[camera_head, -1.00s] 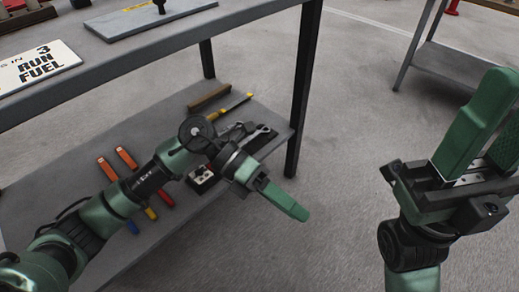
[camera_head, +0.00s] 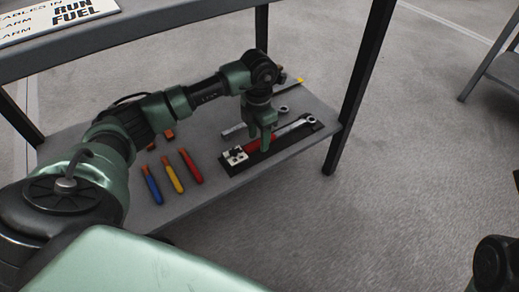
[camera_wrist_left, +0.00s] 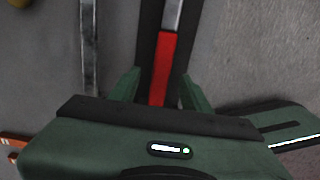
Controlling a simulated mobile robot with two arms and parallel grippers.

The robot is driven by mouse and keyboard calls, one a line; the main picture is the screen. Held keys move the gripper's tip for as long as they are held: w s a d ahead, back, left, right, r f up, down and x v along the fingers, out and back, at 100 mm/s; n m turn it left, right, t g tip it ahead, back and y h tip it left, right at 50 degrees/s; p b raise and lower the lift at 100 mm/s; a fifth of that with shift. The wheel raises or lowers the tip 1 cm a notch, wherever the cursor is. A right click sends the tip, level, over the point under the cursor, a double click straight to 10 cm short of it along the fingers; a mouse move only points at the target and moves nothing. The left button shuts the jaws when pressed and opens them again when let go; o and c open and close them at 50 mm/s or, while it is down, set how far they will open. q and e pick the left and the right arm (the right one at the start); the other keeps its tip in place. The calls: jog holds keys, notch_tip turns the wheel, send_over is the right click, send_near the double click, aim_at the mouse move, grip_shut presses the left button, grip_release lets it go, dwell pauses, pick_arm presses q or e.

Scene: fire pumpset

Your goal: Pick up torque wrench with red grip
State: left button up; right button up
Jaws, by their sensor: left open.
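The torque wrench with the red grip (camera_head: 295,128) lies in a narrow dark tray (camera_head: 255,168) on the lower shelf. Its ring end points right and its red grip is partly hidden behind my left gripper in the head view. My left gripper (camera_head: 265,148) points down over the wrench, open. In the left wrist view the red grip (camera_wrist_left: 162,68) shows between the two open fingertips (camera_wrist_left: 160,90), with the metal shaft beyond. I cannot tell how far the fingers are above the grip. My right gripper is out of view.
Blue, yellow and red-handled tools (camera_head: 173,178) lie left of the tray. A plain grey wrench (camera_head: 236,130) lies behind it, close by. The table's upper top (camera_head: 190,35) and its leg (camera_head: 352,95) bound the space around my left arm.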

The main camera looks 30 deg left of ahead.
pick_arm(q)
notch_tip(320, 180, down, 3)
jog(key=shift+r+b, duration=0.2)
jog(key=shift+b, duration=0.25)
jog(key=shift+r, duration=0.1)
grip_shut()
dwell(1.0)
